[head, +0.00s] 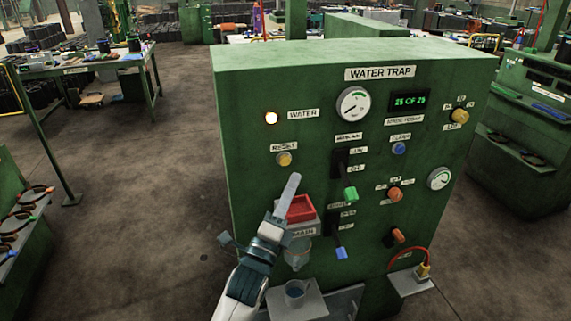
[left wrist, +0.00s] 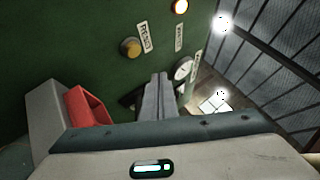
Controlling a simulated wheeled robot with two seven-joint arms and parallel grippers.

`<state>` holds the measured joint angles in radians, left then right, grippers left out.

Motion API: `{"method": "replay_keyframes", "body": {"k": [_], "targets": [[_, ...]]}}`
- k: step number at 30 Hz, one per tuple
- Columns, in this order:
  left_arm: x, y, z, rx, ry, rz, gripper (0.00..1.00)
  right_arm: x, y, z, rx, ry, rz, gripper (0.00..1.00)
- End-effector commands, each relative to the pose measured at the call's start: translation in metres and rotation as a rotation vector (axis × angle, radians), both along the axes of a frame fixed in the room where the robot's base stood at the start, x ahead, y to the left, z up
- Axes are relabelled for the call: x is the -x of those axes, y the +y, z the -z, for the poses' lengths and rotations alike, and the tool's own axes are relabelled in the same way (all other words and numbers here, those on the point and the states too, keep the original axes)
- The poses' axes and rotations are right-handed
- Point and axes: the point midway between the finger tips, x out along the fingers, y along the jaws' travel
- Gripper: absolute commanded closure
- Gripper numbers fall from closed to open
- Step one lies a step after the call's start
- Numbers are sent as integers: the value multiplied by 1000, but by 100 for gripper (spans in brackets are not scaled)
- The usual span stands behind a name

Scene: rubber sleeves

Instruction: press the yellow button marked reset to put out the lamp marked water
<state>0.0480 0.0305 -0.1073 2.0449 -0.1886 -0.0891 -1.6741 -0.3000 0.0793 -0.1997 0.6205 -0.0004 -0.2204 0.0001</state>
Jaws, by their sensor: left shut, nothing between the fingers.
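The yellow reset button (head: 284,159) is on the front of the green water trap cabinet (head: 400,260), under its RESET label. The water lamp (head: 271,118) glows above it, left of the WATER label. My left gripper (head: 294,177) is shut and empty, with its fingertips a little below and right of the button in the head view. In the left wrist view the button (left wrist: 130,47) is up and left of the shut fingers (left wrist: 157,80), apart from them. The lit lamp (left wrist: 180,6) is at that view's top edge. My right gripper is not in view.
A red open box (head: 301,208) juts from the panel beside my left gripper. A green-tipped lever (head: 350,193) is to its right. A small shelf with a cup (head: 295,291) sticks out below. The floor left of the cabinet is free.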

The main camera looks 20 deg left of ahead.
Motion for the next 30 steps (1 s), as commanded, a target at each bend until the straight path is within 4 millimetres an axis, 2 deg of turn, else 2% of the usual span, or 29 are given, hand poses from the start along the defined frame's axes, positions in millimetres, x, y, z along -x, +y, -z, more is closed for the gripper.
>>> {"method": "replay_keyframes", "body": {"k": [6, 12, 30], "targets": [[-22, 15, 0, -2, -1, -2, 100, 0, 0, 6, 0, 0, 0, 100], [-34, 23, 0, -1, -1, -1, 100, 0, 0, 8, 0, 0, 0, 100], [-39, 27, 0, 1, 0, 0, 100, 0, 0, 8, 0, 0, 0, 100]]}}
